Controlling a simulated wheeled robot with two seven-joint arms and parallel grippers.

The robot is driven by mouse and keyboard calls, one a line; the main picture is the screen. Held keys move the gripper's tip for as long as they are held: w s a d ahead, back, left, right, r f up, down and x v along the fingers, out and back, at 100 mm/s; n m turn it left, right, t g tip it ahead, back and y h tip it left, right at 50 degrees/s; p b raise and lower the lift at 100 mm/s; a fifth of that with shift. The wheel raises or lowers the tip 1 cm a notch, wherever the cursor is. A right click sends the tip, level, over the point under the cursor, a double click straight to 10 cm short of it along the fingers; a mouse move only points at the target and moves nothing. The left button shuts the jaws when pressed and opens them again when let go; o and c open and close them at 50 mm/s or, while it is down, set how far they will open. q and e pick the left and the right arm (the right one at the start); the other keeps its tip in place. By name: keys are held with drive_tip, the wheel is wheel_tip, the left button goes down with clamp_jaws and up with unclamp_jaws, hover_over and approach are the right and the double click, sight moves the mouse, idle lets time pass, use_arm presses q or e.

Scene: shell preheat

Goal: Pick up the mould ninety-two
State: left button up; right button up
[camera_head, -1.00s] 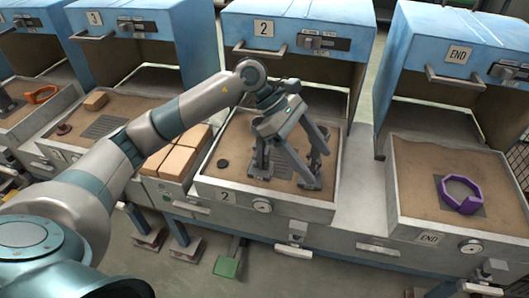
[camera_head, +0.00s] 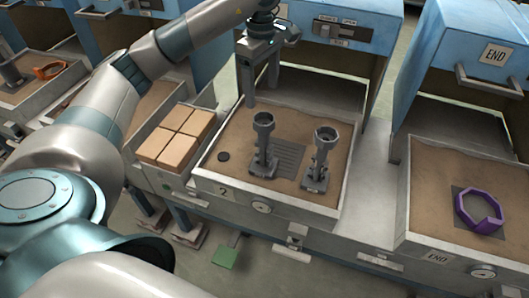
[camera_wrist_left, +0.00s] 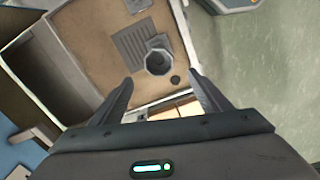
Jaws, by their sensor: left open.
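Two grey upright moulds with round cup-like tops stand in the sand tray marked 2 (camera_head: 222,193). One mould (camera_head: 263,147) is left of centre and the other mould (camera_head: 319,160) is at the right. I cannot read a number on either, so I cannot tell which is ninety-two. My left gripper (camera_head: 261,92) is open and empty, above the tray's back left part, apart from both moulds. In the left wrist view, one mould (camera_wrist_left: 159,60) shows beyond the open fingers, and the other is at the top edge.
A small dark disc (camera_head: 223,157) lies in the same tray. Tan blocks (camera_head: 176,137) stand left of it. A purple ring (camera_head: 479,210) lies in the END tray at right. Blue box housings (camera_head: 335,40) rise behind the trays. An orange piece (camera_head: 50,71) lies far left.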

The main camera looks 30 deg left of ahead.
use_arm(q)
drive_tip(key=shift+f, duration=1)
drive_tip(key=p, duration=0.2)
approach(263, 135)
drive_tip(key=shift+w+a+f, duration=0.4)
drive_tip(key=shift+w+a, duration=0.15)
drive_tip(key=shift+w, duration=0.15)
wheel_tip(263, 135, down, 5)
drive_tip(key=shift+r+p, duration=0.1)
drive_tip(key=shift+p, duration=0.7)
drive_tip(key=shift+f, duration=0.4)
use_arm(e)
drive_tip(key=s+d+r+g, duration=0.1)
drive_tip(key=s+d+r, duration=0.1)
drive_tip(key=s, duration=0.4)
drive_tip(key=shift+s+d+g+h, duration=0.15)
drive_tip(key=shift+d+g+h, duration=0.15)
drive_tip(key=shift+g, duration=0.1)
drive_tip(key=shift+r, duration=0.1)
use_arm(q)
drive_tip(key=shift+f+p, duration=0.4)
drive_tip(key=shift+p, duration=0.2)
wheel_tip(263, 135, down, 4)
drive_tip(key=shift+d+r+p, duration=0.1)
drive_tip(key=shift+d+p, duration=0.05)
drive_tip(key=shift+p, duration=0.85)
drive_tip(key=shift+f, duration=0.3)
use_arm(e)
wheel_tip(263, 135, up, 3)
drive_tip(key=shift+a+f, duration=0.1)
